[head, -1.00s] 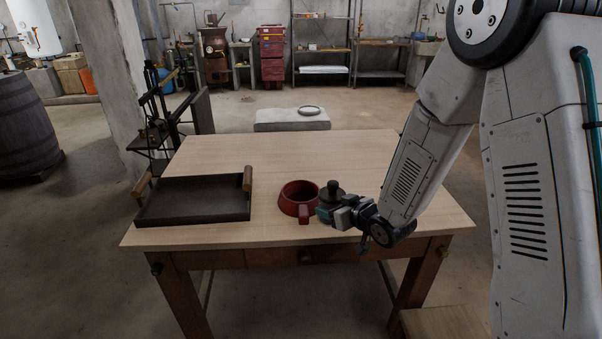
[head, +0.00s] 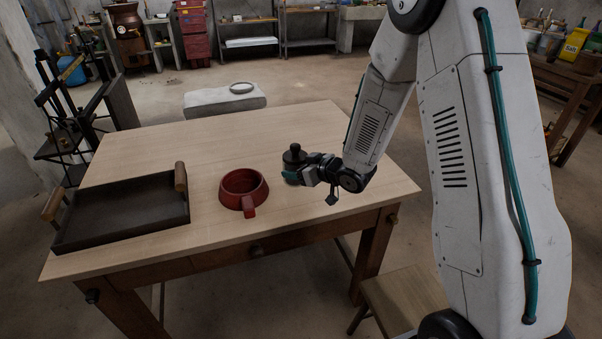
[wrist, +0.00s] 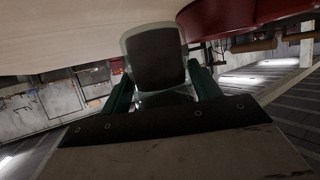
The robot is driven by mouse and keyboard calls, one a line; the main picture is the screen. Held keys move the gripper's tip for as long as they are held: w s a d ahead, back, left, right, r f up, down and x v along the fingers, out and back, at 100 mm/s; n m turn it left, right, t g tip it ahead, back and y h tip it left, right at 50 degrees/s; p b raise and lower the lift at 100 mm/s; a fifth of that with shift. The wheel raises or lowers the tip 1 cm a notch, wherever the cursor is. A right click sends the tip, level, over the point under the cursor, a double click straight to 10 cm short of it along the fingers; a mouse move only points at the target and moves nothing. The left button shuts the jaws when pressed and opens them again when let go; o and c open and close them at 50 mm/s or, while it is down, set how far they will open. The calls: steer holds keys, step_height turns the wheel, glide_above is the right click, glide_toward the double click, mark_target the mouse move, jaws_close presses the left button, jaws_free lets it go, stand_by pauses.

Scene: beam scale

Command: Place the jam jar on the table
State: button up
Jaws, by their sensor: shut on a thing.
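My gripper (head: 290,175) is shut on the jam jar (head: 294,157), which shows in the head view as a dark, round body with a black knob on top. It looks upright. In the wrist view the jar (wrist: 157,58) is clear-walled with dark contents, between my green fingers. The gripper covers its lower part in the head view, and I cannot tell whether its base touches the table. The wooden table (head: 230,128) lies under and around it; the jar is over its right part.
A red bowl-like vessel with a handle (head: 243,188) stands just left of the jar. A dark tray with wooden handles (head: 120,208) lies on the table's left. The back of the table is clear. A low wooden stool (head: 400,295) stands by the front right.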

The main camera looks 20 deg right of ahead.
steer(key=shift+w+d+f, duration=0.65)
steer(key=shift+d, duration=0.25)
steer(key=shift+a+f, duration=0.3)
steer(key=shift+f, duration=0.85)
steer(key=o, duration=1.3)
steer(key=shift+f, duration=0.15)
